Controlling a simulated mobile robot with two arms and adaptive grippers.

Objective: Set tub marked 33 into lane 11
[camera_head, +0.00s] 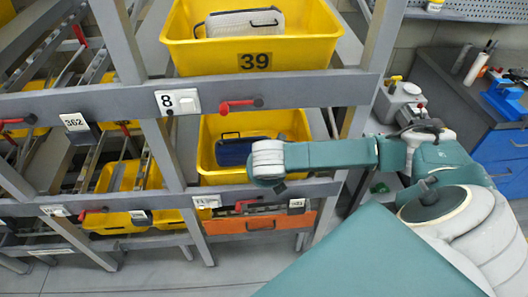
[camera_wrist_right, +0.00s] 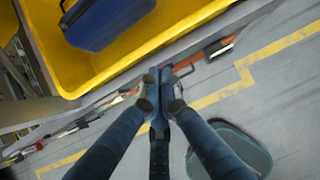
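No tub marked 33 and no lane label reading 11 can be read in either view. A yellow tub marked 39 (camera_head: 300,50) sits on the upper level of the rack and holds a grey case. Below it is another yellow tub (camera_head: 208,166) with a blue case (camera_head: 234,151) inside; its marking is hidden or out of sight. My right arm reaches in from the right, with its wrist in front of this lower tub. In the right wrist view, my right gripper (camera_wrist_right: 163,84) has its fingertips together, with nothing visible between them, close to a yellow tub (camera_wrist_right: 72,80). My left gripper is out of view.
The grey rack (camera_head: 300,95) carries a label 8 (camera_head: 178,102) and a label 362 (camera_head: 75,122), with red levers (camera_head: 238,105) along its rails. More yellow tubs (camera_head: 120,178) stand lower left. An orange drawer front (camera_head: 250,224) is below. A blue-fronted bench (camera_head: 500,145) stands right.

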